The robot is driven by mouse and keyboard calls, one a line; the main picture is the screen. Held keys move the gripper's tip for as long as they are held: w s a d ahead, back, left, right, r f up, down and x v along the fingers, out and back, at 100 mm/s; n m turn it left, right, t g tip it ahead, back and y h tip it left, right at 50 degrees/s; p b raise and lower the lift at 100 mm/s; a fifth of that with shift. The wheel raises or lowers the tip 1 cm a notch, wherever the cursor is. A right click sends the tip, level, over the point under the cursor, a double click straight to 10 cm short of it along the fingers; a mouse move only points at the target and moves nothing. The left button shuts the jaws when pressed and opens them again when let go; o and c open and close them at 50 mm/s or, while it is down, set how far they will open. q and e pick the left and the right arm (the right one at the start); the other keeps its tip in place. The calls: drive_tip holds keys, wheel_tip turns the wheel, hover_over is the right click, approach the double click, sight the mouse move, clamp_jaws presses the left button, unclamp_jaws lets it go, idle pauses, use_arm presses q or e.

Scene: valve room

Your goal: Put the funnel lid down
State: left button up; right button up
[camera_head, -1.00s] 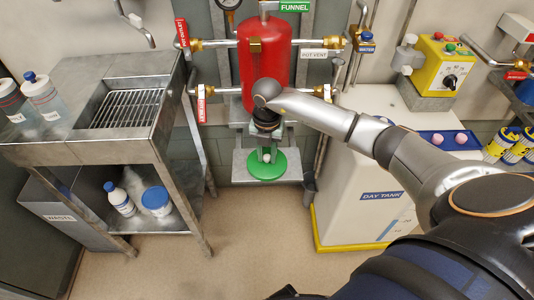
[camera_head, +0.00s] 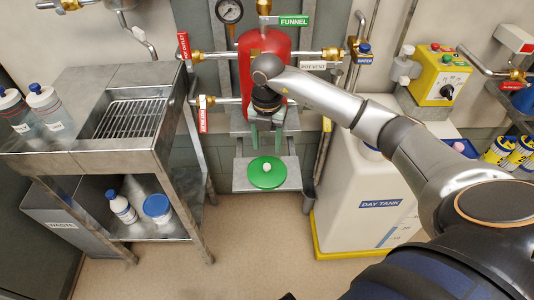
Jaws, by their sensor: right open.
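The green funnel lid (camera_head: 256,174) lies flat on a small grey metal shelf (camera_head: 290,183) below the red pot (camera_head: 278,62). Its pale knob faces up. My right gripper (camera_head: 265,145) is above and behind the lid in the picture, in front of the pot. Its fingers point down and stand apart, with nothing between them. The lid is clear of the fingers. The green FUNNEL label (camera_head: 294,21) is above the pot. My left gripper is not in view.
A steel sink bench (camera_head: 85,145) with bottles stands at the left. The white day tank (camera_head: 365,200) with a yellow base stands at the right, beneath my right arm. Pipes and valves flank the pot. The floor in front of the shelf is clear.

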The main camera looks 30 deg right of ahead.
drive_tip(key=s+a+n+y, duration=0.2)
drive_tip(key=a+y, duration=0.2)
drive_tip(key=a, duration=0.5)
drive_tip(key=s+a+n+y, duration=0.1)
drive_tip(key=s+a+y, duration=0.25)
drive_tip(key=a, duration=0.45)
drive_tip(key=a+r+m+t+y, duration=0.6)
drive_tip(key=a+r+t+y, duration=0.15)
drive_tip(key=a+y, duration=0.35)
drive_tip(key=w+d+f+m+t+h, duration=0.1)
drive_tip(key=d+f+m+t+h, duration=0.65)
drive_tip(key=m, duration=0.65)
drive_tip(key=s+d+f+m+g+h, duration=0.2)
drive_tip(key=s+f+m+g+h, duration=0.1)
drive_tip(key=s+f, duration=0.4)
drive_tip(key=s+d+f+m+g+h, duration=0.2)
drive_tip(key=s+f+m+g+h, duration=0.1)
drive_tip(key=s+f, duration=0.3)
wheel_tip(320, 180, down, 2)
drive_tip(key=shift+s+d+f+m+h, duration=0.1)
drive_tip(key=shift+s+d+m+h, duration=0.35)
drive_tip(key=shift+h, duration=0.45)
